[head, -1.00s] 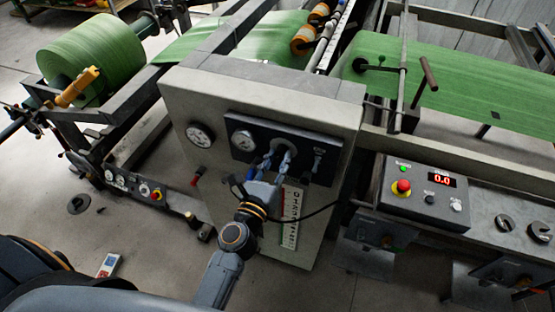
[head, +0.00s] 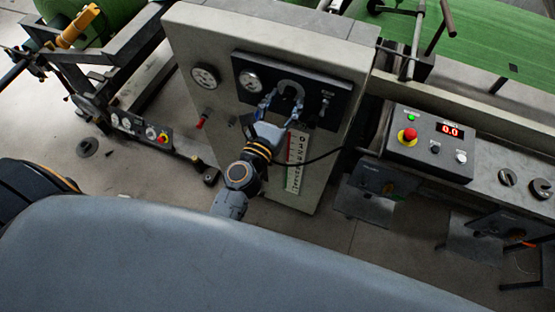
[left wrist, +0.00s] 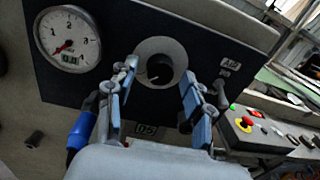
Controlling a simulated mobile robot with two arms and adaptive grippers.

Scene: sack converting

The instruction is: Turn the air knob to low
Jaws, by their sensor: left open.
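A round grey knob (head: 291,90) sits on the dark panel (head: 327,85) on the front of the light grey cabinet. The left wrist view shows it as a pale ring (left wrist: 160,46) with a dark centre, and a small label (left wrist: 231,65) that seems to read AIR is to its right. My left gripper (head: 281,105) is open and empty in front of the knob's lower part. In the left wrist view its two blue-grey fingers (left wrist: 160,88) stand to the left and right of the knob; I cannot tell whether they touch it. My right gripper is not in view.
A gauge (left wrist: 67,40) is left of the knob, and a second gauge (head: 205,76) is on the cabinet. A small valve (head: 326,104) is right of the knob. A control box (head: 432,143) with a red button stands at right. A dark cable runs beside my left gripper.

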